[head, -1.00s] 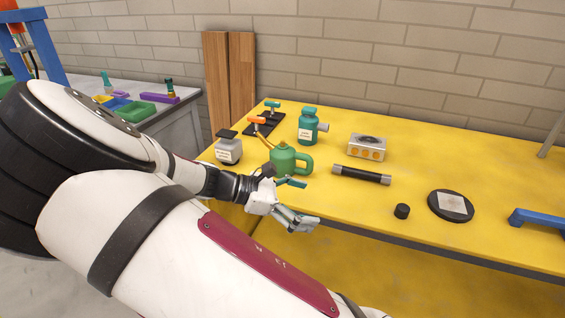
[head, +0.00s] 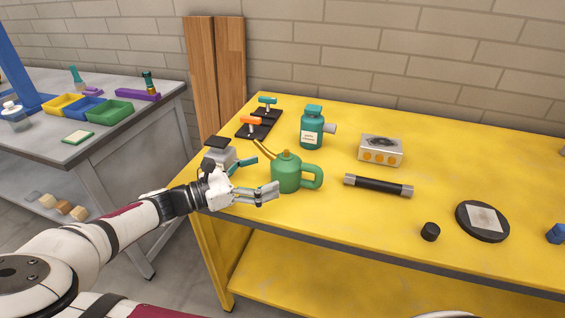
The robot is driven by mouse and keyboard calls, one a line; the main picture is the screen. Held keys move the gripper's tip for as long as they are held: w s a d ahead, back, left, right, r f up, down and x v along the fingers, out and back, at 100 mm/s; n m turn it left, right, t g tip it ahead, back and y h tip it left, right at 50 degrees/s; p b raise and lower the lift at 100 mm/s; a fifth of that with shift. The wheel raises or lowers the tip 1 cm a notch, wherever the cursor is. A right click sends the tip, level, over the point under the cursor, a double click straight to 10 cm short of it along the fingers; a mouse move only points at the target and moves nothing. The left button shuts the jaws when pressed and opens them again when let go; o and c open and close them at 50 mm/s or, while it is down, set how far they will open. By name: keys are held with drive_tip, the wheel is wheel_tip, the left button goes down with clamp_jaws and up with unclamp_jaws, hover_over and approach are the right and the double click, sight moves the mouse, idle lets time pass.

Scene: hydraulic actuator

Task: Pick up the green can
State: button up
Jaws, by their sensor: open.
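The green can (head: 286,174) is an oil can with a long yellowish spout pointing up and left and a loop handle on its right. It stands upright near the front left of the yellow table (head: 365,225). My gripper (head: 262,176) is open and empty, just left of the can, with its fingers pointing right. One finger shows in front of the can's lower left side and the other left of its body. I cannot tell whether either touches the can.
A teal bottle (head: 312,130) and orange- and teal-handled clamps (head: 252,123) are behind the can. A black cylinder (head: 378,186) lies to the right. The grey table (head: 120,135) with bins is at left.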

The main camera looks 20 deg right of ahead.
sight(289, 166)
drive_tip(key=shift+w, duration=0.3)
drive_tip(key=shift+w+d, duration=0.1)
drive_tip(key=shift+d, duration=0.3)
drive_tip(key=d, duration=0.4)
drive_tip(key=w+d+f, duration=0.1)
drive_tip(key=d, duration=0.1)
drive_tip(key=shift+d, duration=0.3)
drive_tip(key=c, duration=1.7)
drive_tip(key=shift+r, duration=0.1)
